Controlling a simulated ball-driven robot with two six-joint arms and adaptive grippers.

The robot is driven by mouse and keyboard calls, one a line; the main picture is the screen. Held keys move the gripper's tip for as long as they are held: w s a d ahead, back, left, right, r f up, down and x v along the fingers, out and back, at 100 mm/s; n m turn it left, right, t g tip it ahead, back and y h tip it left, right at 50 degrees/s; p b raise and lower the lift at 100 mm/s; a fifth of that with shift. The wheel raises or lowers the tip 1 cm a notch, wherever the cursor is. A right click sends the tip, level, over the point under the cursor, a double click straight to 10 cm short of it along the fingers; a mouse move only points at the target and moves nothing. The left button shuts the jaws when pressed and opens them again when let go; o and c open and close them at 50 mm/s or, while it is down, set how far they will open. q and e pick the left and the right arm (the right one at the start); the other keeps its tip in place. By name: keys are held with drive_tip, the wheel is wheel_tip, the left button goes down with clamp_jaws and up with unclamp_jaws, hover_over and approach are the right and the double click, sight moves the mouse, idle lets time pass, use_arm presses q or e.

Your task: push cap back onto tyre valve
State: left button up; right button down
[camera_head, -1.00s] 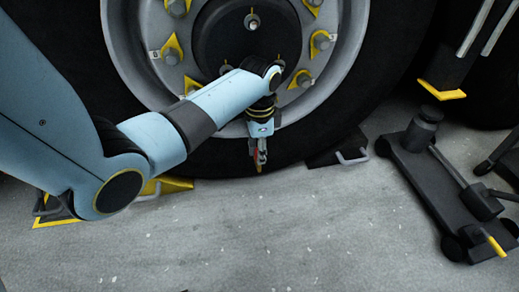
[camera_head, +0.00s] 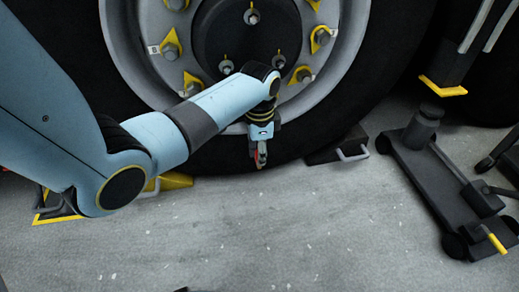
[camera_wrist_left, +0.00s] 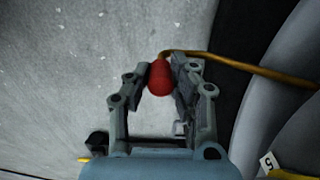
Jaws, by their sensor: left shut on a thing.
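My left gripper (camera_head: 261,159) hangs low in front of the big wheel's tyre in the head view. In the left wrist view the red cap (camera_wrist_left: 159,79) is between the fingers of this gripper (camera_wrist_left: 160,76), which are shut on it. The brass-coloured tyre valve (camera_wrist_left: 245,67) comes in from the right, and its bent end reaches the far end of the cap. I cannot tell whether the cap is on the valve's tip or just beside it. In the head view the gripper largely hides both. My right gripper is not in view.
The wheel's grey rim (camera_head: 345,65) with yellow-tagged nuts stands behind the arm. A dark chock (camera_head: 325,153) with a handle lies right of the gripper, a yellow one (camera_head: 172,181) to its left. A black jack (camera_head: 440,180) stands at right. The grey floor in front is clear.

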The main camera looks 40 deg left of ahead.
use_arm(q)
drive_tip(key=o, duration=0.9)
